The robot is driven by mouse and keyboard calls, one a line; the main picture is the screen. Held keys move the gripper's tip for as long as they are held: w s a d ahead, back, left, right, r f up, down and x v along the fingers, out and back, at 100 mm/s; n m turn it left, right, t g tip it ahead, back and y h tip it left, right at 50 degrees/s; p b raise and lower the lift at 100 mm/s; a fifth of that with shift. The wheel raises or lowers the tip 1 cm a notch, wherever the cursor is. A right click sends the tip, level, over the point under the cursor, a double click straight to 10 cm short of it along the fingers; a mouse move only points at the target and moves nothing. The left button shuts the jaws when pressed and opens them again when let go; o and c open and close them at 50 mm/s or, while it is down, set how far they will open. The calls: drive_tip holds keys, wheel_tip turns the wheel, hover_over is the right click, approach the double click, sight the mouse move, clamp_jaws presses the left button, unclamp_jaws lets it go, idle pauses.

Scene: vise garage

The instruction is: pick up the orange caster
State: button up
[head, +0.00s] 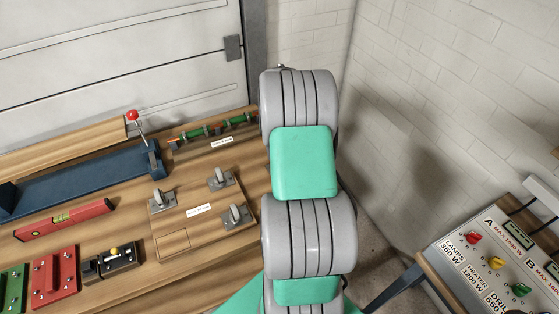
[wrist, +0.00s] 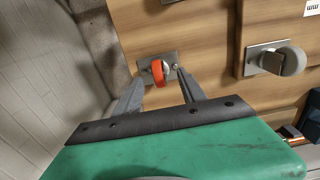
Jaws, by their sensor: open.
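The orange caster (wrist: 159,71) shows in the wrist view, at the top centre, with its wheel on a grey metal plate on the wooden bench (wrist: 212,60). My gripper (wrist: 159,82) is open, with one finger on each side of the caster's line in the picture. The fingertips appear close to the plate's near edge; I cannot tell whether they touch it. Nothing is held between the fingers. In the head view the orange caster does not show, and my arm covers the right part of the bench. The gripper is not visible there either.
A grey caster (wrist: 275,60) stands right of the orange one; several grey ones show in the head view (head: 220,179). A rail with green parts (head: 212,129), a blue vise (head: 85,184), a red level (head: 65,219) and a control panel (head: 495,262) are around.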

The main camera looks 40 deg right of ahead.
drive_tip(key=f+p, duration=0.1)
drive_tip(key=f, duration=0.4)
drive_tip(key=shift+w+d+f+p, duration=0.1)
drive_tip(key=shift+d+f+p, duration=0.15)
drive_tip(key=shift+p, duration=0.1)
drive_tip(key=shift+a, duration=0.1)
clamp_jaws()
